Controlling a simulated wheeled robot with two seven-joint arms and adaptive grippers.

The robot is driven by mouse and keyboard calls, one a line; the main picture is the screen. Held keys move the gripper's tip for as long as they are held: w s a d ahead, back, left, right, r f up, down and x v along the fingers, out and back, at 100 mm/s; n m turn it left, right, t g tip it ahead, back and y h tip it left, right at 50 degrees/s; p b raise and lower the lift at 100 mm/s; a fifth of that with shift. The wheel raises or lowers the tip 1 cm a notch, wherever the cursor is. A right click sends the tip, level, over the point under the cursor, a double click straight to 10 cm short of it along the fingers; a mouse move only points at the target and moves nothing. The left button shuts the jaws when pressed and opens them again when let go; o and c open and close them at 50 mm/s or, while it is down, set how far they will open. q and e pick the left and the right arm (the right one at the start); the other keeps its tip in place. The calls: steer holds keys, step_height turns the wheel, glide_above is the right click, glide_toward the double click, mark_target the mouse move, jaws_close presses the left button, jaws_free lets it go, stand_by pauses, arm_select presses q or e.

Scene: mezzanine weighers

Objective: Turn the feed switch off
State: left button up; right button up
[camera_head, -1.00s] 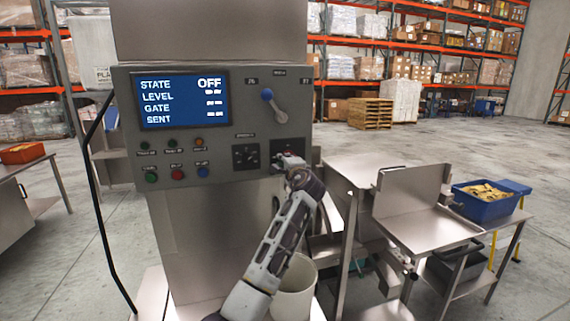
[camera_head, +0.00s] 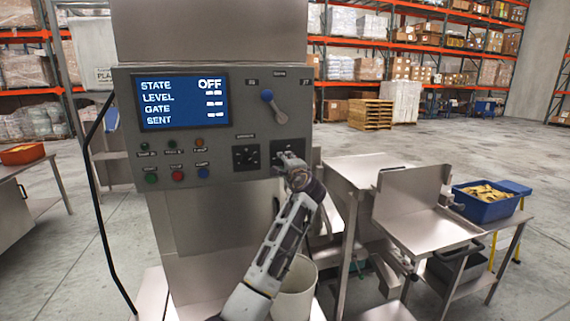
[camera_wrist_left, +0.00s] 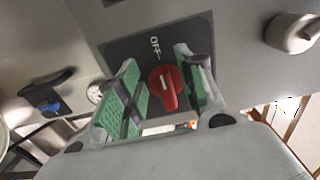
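A red rotary switch (camera_wrist_left: 165,88) sits on a black plate marked OFF in the left wrist view. A white line on the knob runs roughly toward the OFF mark. My left gripper (camera_wrist_left: 160,90) is open, with one green-padded finger on each side of the knob and gaps showing between. In the head view my left gripper (camera_head: 292,163) is at the lower right of the grey control panel (camera_head: 225,145), and it hides the red knob. The panel's blue screen (camera_head: 186,100) reads STATE OFF. My right gripper is not in view.
A blue-tipped lever (camera_head: 273,105) is above the switch, and a black dial plate (camera_head: 246,157) is left of it. Several push buttons (camera_head: 177,174) are further left. A pale bucket (camera_head: 296,290) stands below my arm. Metal tables (camera_head: 420,230) stand to the right.

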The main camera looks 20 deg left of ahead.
arm_select(q)
steer(key=v, duration=1.1)
steer(key=shift+s, duration=0.2)
steer(key=shift+d+f, duration=0.15)
